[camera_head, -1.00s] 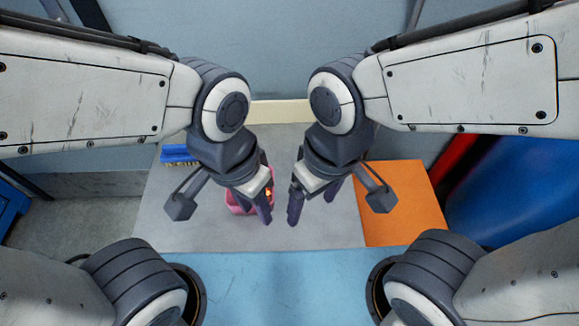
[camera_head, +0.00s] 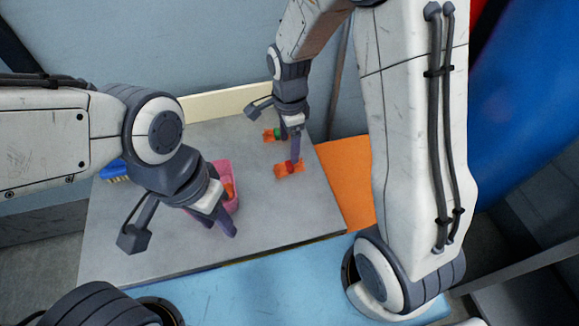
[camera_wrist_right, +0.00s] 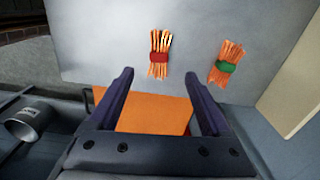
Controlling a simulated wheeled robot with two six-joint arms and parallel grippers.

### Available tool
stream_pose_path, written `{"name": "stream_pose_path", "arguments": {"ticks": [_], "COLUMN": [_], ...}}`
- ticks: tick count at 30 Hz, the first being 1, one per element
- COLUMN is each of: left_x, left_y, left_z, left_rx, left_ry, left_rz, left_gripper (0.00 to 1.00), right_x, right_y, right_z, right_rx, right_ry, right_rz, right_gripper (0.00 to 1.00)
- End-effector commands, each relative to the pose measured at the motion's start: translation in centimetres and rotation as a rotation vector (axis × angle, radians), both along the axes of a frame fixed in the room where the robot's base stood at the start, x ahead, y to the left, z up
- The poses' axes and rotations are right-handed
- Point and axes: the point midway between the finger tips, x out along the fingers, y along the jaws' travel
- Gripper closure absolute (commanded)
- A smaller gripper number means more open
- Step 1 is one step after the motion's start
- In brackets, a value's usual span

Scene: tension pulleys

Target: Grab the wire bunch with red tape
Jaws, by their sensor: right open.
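The wire bunch with red tape (camera_head: 289,169) is a short orange bundle lying on the grey table. It also shows in the right wrist view (camera_wrist_right: 159,57), just beyond the fingertips and between them in the picture. A second orange bunch with green tape (camera_head: 271,135) lies behind it; in the right wrist view it is to the right (camera_wrist_right: 226,64). My right gripper (camera_head: 294,148) is over the table close to both bunches; the right wrist view shows its jaws (camera_wrist_right: 158,78) open and empty. My left gripper (camera_head: 220,226) looks open and empty, in front of the pink container.
A pink container (camera_head: 223,167) with something orange inside stands behind my left gripper. A blue brush (camera_head: 115,170) lies at the table's left edge. An orange panel (camera_head: 347,180) is at the right. The grey table (camera_head: 150,240) is bare at the front.

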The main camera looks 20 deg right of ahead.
Motion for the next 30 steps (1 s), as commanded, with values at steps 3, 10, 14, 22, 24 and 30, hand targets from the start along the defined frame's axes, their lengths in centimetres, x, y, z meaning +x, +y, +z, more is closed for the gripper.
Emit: {"name": "stream_pose_path", "arguments": {"ticks": [3,10,14,22,24,30], "left_x": [0.0,0.0,0.0,0.0,0.0,0.0], "left_y": [0.0,0.0,0.0,0.0,0.0,0.0], "left_z": [-0.2,-0.4,-0.7,-0.8,-0.8,-0.8], "left_rx": [0.0,0.0,0.0,0.0,0.0,0.0], "left_ry": [0.0,0.0,0.0,0.0,0.0,0.0], "left_rz": [0.0,0.0,0.0,0.0,0.0,0.0], "left_gripper": [0.6,0.6,0.6,0.6,0.6,0.6], "right_x": [-0.1,-0.2,-0.3,-0.2,-0.2,-0.2], "right_y": [0.0,0.0,0.0,0.1,0.1,0.1], "right_z": [-1.5,-3.7,-5.7,-7.1,-7.1,-7.1], "right_rx": [0.0,0.0,0.0,0.0,0.0,0.0], "right_ry": [0.003,0.005,0.005,0.0,0.0,0.0], "right_rz": [0.001,0.002,0.002,0.003,0.003,0.003], "right_gripper": [0.18,0.18,0.18,0.18,0.18,0.75]}}
